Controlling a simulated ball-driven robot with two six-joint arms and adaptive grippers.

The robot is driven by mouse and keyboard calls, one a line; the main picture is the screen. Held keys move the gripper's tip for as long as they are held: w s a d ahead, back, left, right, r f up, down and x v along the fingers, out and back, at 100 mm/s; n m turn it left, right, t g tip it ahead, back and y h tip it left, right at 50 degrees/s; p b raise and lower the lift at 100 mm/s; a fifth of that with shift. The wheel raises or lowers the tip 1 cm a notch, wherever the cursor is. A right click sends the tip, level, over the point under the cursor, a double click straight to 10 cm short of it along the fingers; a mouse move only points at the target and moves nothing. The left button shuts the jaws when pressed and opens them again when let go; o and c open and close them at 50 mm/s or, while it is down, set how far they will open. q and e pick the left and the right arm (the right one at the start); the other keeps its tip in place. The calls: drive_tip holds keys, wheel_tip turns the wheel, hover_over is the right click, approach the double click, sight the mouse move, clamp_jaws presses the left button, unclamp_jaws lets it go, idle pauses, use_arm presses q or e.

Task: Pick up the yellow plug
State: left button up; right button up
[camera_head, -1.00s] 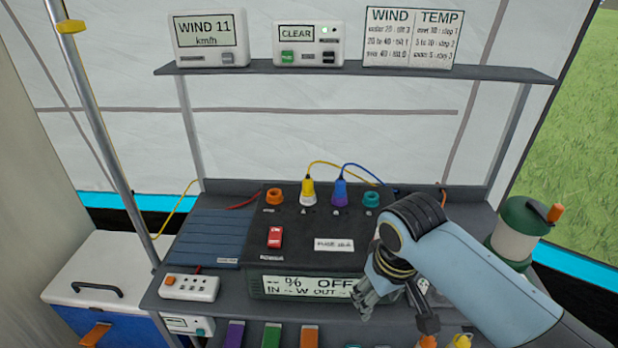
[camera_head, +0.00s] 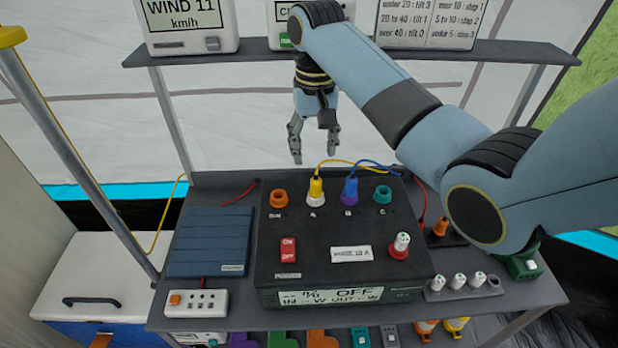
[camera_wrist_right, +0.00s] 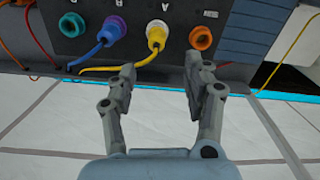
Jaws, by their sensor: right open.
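The yellow plug (camera_head: 316,189) stands upright in the socket marked A on the black power box (camera_head: 330,225), with a yellow cable leaving its top. My right gripper (camera_head: 314,158) hangs above and behind the plug, fingers pointing down, open and empty. In the right wrist view the yellow plug (camera_wrist_right: 157,38) lies just beyond and between the open fingertips of the right gripper (camera_wrist_right: 160,66), not touching them. My left gripper is not in view.
A shelf (camera_head: 220,52) with displays runs above, close to my right arm.

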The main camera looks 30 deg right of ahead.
sight(316, 174)
drive_tip(key=f, duration=0.3)
drive_tip(key=shift+s+f, duration=0.4)
drive_tip(key=shift+w+f, duration=0.2)
drive_tip(key=shift+f, duration=0.15)
wheel_tip(316, 174, down, 4)
drive_tip(key=shift+s+d+f+p, duration=0.15)
drive_tip(key=shift+f+p, duration=0.1)
drive_tip(key=shift+p, duration=0.15)
drive_tip(key=shift+f, duration=0.25)
drive_tip(key=c, duration=0.4)
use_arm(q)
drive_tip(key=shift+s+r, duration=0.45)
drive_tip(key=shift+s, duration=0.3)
use_arm(e)
clamp_jaws()
